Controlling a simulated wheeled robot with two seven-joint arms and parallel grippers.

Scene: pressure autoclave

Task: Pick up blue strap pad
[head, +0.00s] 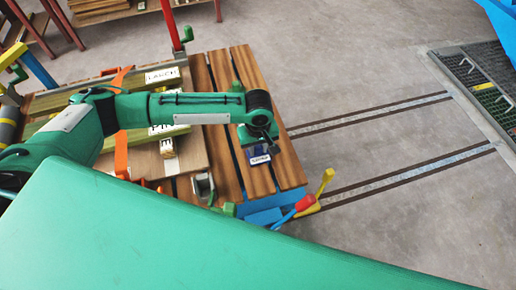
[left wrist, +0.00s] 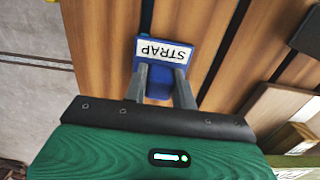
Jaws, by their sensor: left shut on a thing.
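The blue strap pad (left wrist: 182,57) has a white label reading STRAP, upside down in the left wrist view. In the head view the pad (head: 257,155) is a small blue block below my left gripper (head: 260,146), over the wooden slats. My left gripper (left wrist: 160,72) is shut on the pad, with one grey finger at each side of it. I cannot tell whether the pad touches the slats. My right gripper is not in view.
The slatted wooden platform (head: 228,72) holds labelled timber pieces (head: 163,76) and orange brackets (head: 121,152) to the left. Red and yellow levers (head: 318,188) stand at its front right corner. The floor with two rails (head: 370,119) is clear to the right.

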